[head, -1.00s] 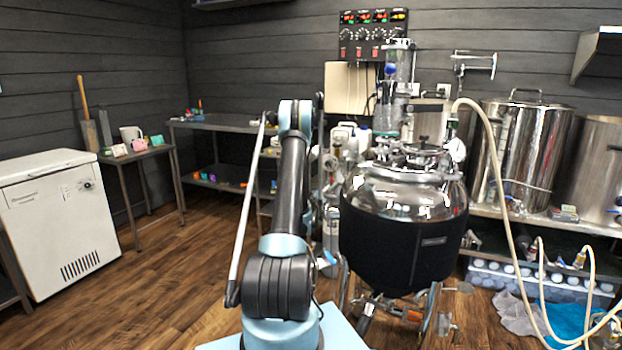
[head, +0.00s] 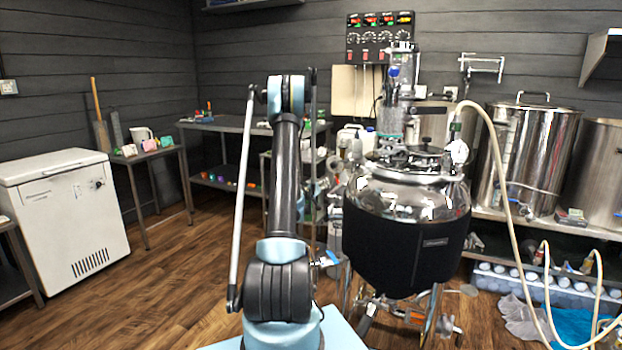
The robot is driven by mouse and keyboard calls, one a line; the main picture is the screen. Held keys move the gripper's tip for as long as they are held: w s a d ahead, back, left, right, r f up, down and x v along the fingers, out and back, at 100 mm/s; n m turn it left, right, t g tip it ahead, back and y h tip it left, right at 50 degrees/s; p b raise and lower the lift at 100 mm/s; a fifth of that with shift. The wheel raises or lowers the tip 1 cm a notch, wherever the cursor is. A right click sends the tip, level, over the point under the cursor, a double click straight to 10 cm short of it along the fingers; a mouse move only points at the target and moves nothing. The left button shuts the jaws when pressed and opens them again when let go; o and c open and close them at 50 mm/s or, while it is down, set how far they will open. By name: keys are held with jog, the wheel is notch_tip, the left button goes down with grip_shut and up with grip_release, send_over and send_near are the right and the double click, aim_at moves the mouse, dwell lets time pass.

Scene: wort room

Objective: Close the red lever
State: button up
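I cannot make out a red lever for certain. A jacketed steel and glass vessel (head: 405,240) stands just right of my arm, with valves, a round gauge (head: 459,151) and a glass column (head: 398,85) on top. Metal pipes and fittings (head: 400,312) show beneath it, too small to read clearly. Small red switches (head: 366,55) sit on the black control panel (head: 381,38) on the back wall. My arm rises in the middle of the view, left of the vessel. My gripper does not show; the far part of my arm is hidden behind its nearer links.
A white chest unit (head: 65,222) and a small table (head: 150,155) stand on the left. Steel pots (head: 530,155) stand on a bench at right. A pale hose (head: 500,180) hangs down beside the vessel. The wooden floor (head: 150,290) at left is clear.

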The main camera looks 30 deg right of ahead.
jog(key=s+a+r+g+y, duration=0.1)
jog(key=s+a+r, duration=0.4)
jog(key=a+r, duration=0.2)
jog(key=shift+s+a+r+m+g+y, duration=0.2)
jog(key=shift+r+m+g+y, duration=0.1)
jog(key=shift+r+m+g, duration=0.15)
dwell(0.5)
